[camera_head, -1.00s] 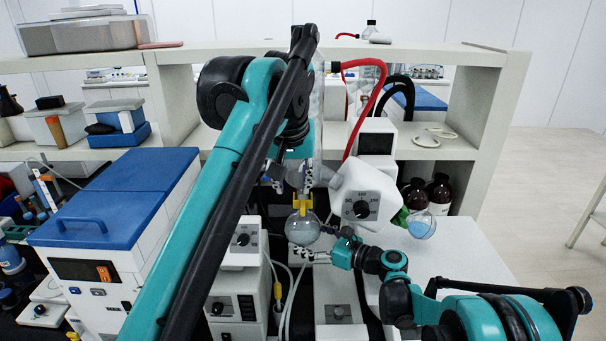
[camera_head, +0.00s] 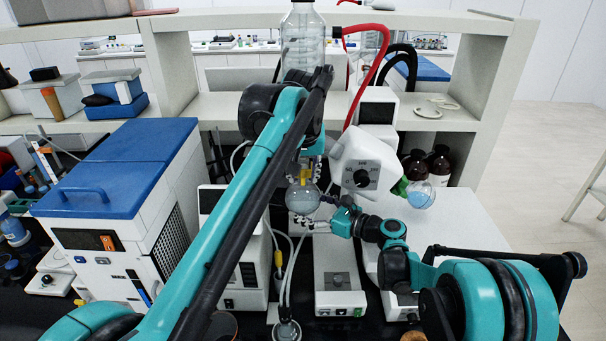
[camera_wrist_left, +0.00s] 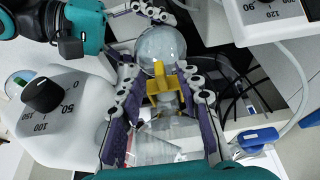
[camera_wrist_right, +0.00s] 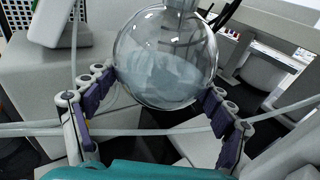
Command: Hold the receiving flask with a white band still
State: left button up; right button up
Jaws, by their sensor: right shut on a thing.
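The receiving flask is a round clear glass flask (camera_head: 302,198) below the rotary evaporator's head, with a pale liquid in it. I cannot make out a white band on it. My right gripper (camera_head: 312,226) is shut on its round body from below, and in the right wrist view the flask (camera_wrist_right: 166,58) sits between the fingers. A yellow clip (camera_wrist_left: 165,82) is at the flask's neck. My left gripper (camera_wrist_left: 168,92) is open, its fingers on either side of the clip. In the head view my left arm partly hides this gripper.
The evaporator's white head with a dial (camera_head: 361,178) stands right of the flask, near a flask of blue liquid (camera_head: 420,195). A glass condenser (camera_head: 303,42) rises behind. A blue-lidded white chiller (camera_head: 120,190) is at left. Hoses hang around the flask.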

pick_arm(q)
jog(key=shift+w+f, duration=0.15)
jog(key=shift+f, duration=0.2)
grip_shut()
jog(key=s, duration=0.6)
jog(key=shift+s, duration=0.25)
dwell(1.1)
jog(key=s+r, duration=0.2)
jog(key=s, duration=0.1)
pick_arm(e)
jog(key=o, duration=0.6)
dwell(0.3)
